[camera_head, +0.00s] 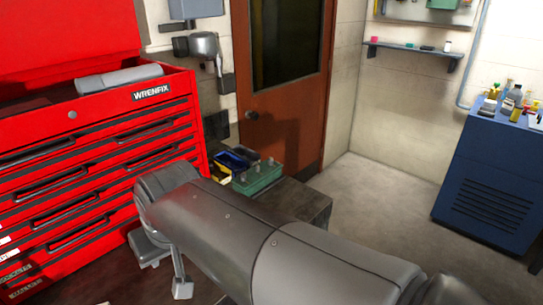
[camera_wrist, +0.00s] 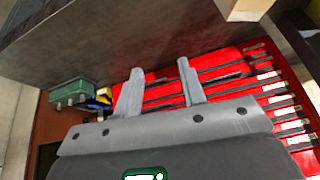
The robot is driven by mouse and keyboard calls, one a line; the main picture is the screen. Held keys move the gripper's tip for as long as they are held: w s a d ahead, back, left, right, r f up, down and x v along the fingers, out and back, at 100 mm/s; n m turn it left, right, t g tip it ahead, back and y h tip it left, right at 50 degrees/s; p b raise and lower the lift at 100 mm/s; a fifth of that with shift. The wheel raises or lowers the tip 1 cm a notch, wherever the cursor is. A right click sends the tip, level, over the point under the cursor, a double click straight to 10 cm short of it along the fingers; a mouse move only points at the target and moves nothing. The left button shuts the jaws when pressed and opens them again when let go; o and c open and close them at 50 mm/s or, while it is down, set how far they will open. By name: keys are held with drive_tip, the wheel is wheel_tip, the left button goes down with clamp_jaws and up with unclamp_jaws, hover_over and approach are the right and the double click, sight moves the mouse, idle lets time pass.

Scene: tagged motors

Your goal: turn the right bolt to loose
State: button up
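A green block-shaped motor housing (camera_head: 258,178) with several short grey upright pegs that look like bolts stands on a dark bench (camera_head: 300,205) before the door. The rightmost peg (camera_head: 271,161) is small; its detail cannot be told. In the wrist view the green housing (camera_wrist: 72,91) shows upside down at the left, pegs pointing down in the picture. My gripper (camera_head: 166,276) hangs at the end of my arm, left of the bench and in front of the red chest. In the wrist view its two fingers (camera_wrist: 160,68) are apart with nothing between them, away from the housing.
A yellow bin (camera_head: 221,174) and a dark blue bin (camera_head: 234,160) sit close to the green housing. A red tool chest (camera_head: 90,150) stands at the left. A wooden door (camera_head: 284,100) is behind the bench. A blue cabinet (camera_head: 490,180) stands at right; the floor between is clear.

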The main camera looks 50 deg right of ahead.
drive_tip(key=w+d+r+m+g, duration=0.1)
drive_tip(key=w+d+r+m, duration=0.4)
drive_tip(key=w+d, duration=0.45)
drive_tip(key=m+g+h, duration=0.4)
drive_tip(key=m+g, duration=0.3)
drive_tip(key=m, duration=1.1)
hover_over(270, 159)
drive_tip(key=w+a, duration=0.3)
drive_tip(key=a, duration=0.1)
wheel_tip(270, 159, down, 8)
drive_tip(key=x, duration=1)
drive_tip(key=shift+f, duration=0.35)
drive_tip(key=shift+c, duration=0.3)
drive_tip(key=shift+s, duration=0.1)
clamp_jaws()
